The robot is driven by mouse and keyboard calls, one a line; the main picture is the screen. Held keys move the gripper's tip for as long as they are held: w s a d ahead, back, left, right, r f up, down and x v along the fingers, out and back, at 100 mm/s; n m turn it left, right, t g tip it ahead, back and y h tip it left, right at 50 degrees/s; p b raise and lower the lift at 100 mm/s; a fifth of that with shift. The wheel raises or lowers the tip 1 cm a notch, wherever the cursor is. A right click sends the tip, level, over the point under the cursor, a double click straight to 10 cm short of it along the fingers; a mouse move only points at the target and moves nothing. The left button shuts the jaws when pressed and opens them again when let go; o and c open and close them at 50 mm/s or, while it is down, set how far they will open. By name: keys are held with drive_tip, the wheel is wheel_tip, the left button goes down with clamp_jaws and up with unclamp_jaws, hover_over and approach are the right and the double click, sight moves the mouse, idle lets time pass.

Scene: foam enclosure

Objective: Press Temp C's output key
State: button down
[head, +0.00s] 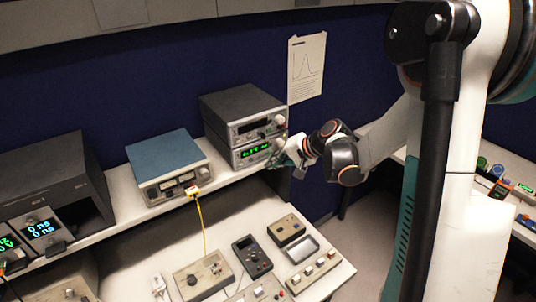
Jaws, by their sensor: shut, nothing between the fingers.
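No label reading Temp C is legible in the head view, so I cannot tell which device it is. Two stacked grey instruments stand on the shelf. The lower one (237,155) has a lit green display and a pale knob at its right end. The upper one (245,105) has a dark display and a round knob at the right. My gripper (277,160) is shut and empty, at the right front of the lower instrument. It covers part of that front corner; I cannot tell whether it touches the panel. Small keys there are too small to make out.
A blue-topped instrument (166,160) with a yellow cable (203,225) stands left on the shelf. A dark cabinet (45,180) and small lit meters (42,229) are further left. Below, a bench holds a handheld meter (252,257) and several boxes. A paper sheet (307,68) hangs behind.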

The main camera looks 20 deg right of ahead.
drive_tip(key=shift+w, duration=0.15)
idle(0.5)
drive_tip(key=shift+w+a, duration=0.1)
drive_tip(key=shift+w, duration=0.2)
drive_tip(key=shift+w+b, duration=0.25)
drive_tip(key=shift+b, duration=0.1)
idle(0.7)
drive_tip(key=shift+s, duration=0.7)
drive_tip(key=s, duration=0.1)
drive_tip(key=s+d, duration=0.1)
drive_tip(key=s, duration=0.1)
drive_tip(key=s+b, duration=0.1)
drive_tip(key=shift+s+d, duration=0.25)
drive_tip(key=shift+s, duration=0.15)
idle(0.8)
